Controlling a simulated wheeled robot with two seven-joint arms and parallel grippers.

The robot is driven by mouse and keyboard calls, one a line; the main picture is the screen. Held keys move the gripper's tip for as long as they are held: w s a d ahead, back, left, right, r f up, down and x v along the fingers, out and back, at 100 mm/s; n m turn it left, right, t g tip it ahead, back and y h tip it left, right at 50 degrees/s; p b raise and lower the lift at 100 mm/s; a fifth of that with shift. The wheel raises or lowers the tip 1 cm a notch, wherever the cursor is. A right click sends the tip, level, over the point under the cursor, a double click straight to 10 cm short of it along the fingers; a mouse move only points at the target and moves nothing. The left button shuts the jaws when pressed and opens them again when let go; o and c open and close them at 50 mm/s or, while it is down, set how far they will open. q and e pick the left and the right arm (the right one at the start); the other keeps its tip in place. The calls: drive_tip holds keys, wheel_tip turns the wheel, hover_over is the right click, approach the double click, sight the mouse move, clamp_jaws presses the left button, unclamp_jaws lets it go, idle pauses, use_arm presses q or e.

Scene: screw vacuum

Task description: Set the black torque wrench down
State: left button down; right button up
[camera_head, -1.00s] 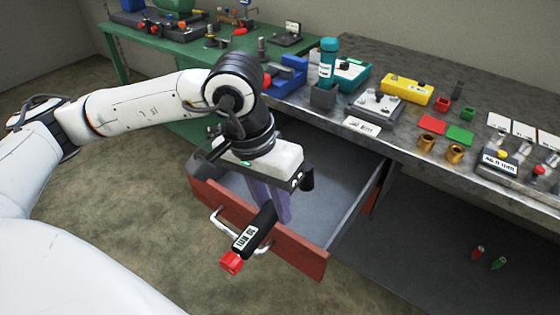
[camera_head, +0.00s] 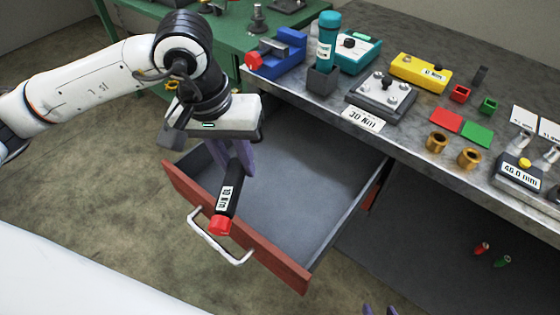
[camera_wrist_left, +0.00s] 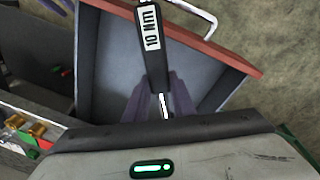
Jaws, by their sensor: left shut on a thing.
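The black torque wrench (camera_head: 229,190) has a red end cap and a white label that reads 10 Nm in the left wrist view (camera_wrist_left: 150,50). My left gripper (camera_head: 242,165) is shut on it, with its purple fingers around the thin shaft. The wrench is held tilted over the open drawer (camera_head: 300,272), its red end near the drawer's red front. I cannot tell how high above the drawer floor it is. Two purple fingertips of my right gripper (camera_head: 380,310) show apart at the bottom edge; the rest is out of view.
The drawer looks empty and has a pale handle (camera_head: 222,240) on its front. The grey workbench (camera_head: 470,85) above it holds a blue fixture (camera_head: 280,55), a teal bottle (camera_head: 327,40), a grey plate with a 30 Nm label (camera_head: 381,97) and several small parts. A green table (camera_head: 235,40) stands behind.

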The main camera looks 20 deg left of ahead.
use_arm(q)
drive_tip(key=w+d+f+n+y, duration=0.2)
drive_tip(key=w+d+n, duration=0.4)
drive_tip(key=w+n, duration=0.3)
drive_tip(key=n+g, duration=0.1)
drive_tip(key=n, duration=0.2)
approach(282, 190)
drive_tip(key=shift+w+f+p, duration=0.1)
drive_tip(key=shift+f+p, duration=0.4)
drive_tip(key=shift+f, duration=1.65)
drive_tip(key=c, duration=1.9)
unclamp_jaws()
drive_tip(key=shift+f, duration=0.1)
drive_tip(key=o, duration=0.4)
drive_tip(key=r, duration=0.8)
drive_tip(key=d+r, duration=0.1)
drive_tip(key=r, duration=0.3)
drive_tip(key=shift+s+r+b, duration=0.15)
drive_tip(key=shift+s+b, duration=0.15)
drive_tip(key=shift+b, duration=0.05)
